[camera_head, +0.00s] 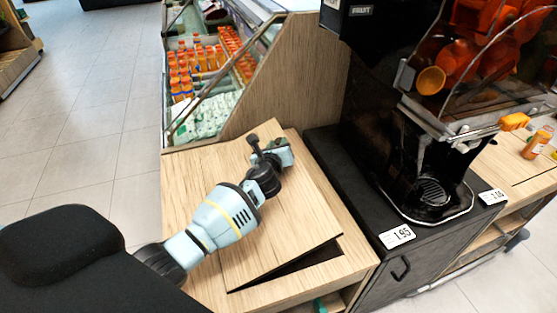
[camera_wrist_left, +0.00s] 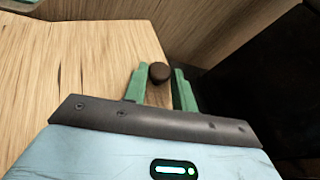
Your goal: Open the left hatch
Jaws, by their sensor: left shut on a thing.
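The left hatch (camera_head: 285,225) is a light wood lid in the top of the wooden counter. It is tilted and slightly ajar: its right side is raised, and a thin dark wedge shows under its front edge. My left gripper (camera_head: 284,160) is over the far right part of the lid. In the left wrist view, the green fingers of the gripper (camera_wrist_left: 160,88) are shut on a dark round knob (camera_wrist_left: 159,72), one on each side. The knob is hidden in the head view. My right gripper is not in view.
A black orange juicer (camera_head: 430,150) stands on a dark cabinet (camera_head: 400,262) close to the right of the hatch. A wooden side panel (camera_head: 285,80) and a chilled display with orange bottles (camera_head: 190,65) are behind. Open floor (camera_head: 85,130) lies left.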

